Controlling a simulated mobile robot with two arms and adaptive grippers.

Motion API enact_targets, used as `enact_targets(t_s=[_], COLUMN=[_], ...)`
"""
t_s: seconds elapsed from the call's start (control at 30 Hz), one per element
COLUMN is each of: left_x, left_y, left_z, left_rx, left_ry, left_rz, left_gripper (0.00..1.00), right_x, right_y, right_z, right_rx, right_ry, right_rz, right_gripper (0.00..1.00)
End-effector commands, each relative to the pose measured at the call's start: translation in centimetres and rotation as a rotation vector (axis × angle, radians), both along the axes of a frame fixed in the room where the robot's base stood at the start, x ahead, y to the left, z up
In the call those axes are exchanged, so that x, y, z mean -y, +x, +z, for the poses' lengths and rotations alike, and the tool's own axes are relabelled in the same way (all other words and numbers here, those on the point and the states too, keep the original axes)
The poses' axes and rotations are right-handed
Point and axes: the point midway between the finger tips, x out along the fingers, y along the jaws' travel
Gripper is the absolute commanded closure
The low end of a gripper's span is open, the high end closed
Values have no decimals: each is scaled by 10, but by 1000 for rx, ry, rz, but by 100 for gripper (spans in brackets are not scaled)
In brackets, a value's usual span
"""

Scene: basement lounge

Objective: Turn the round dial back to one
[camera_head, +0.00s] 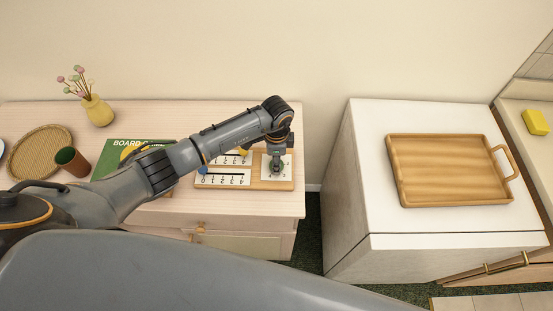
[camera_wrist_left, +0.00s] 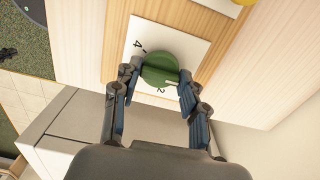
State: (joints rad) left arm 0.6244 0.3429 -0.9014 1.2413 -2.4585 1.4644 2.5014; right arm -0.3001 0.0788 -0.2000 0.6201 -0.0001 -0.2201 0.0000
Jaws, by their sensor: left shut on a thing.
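The round green dial (camera_wrist_left: 160,69) sits on a white plate (camera_wrist_left: 139,31) fixed to a wooden board. My left gripper (camera_wrist_left: 157,88) is shut on the dial, one finger at each side. In the head view my left gripper (camera_head: 277,168) reaches down over the board (camera_head: 284,185) and hides most of the dial. The other digits near the dial are hidden or too small to read. My right gripper is not in view.
A numbered slider panel (camera_head: 222,180) with a blue knob lies beside the dial on the same board. A wooden tray (camera_head: 448,170) lies on the white cabinet.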

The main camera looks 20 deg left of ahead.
Motion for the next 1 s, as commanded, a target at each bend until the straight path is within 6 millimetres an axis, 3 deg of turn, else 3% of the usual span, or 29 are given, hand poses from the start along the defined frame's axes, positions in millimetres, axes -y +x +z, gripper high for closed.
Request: enact_targets(t_s=[0.03, 0.13, 0.57, 1.0], left_x=[0, 0, 0, 0], left_y=[0, 0, 1, 1], left_z=[0, 0, 8, 94], left_rx=[-1, -1, 2, 4], left_ry=[0, 0, -1, 0], left_rz=[2, 1, 0, 0], left_gripper=[55, 35, 33, 33], right_x=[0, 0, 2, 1], right_y=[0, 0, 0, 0], right_z=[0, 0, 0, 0], right_rx=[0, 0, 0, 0], right_ry=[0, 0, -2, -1], right_rz=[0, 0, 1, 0], right_gripper=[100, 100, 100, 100])
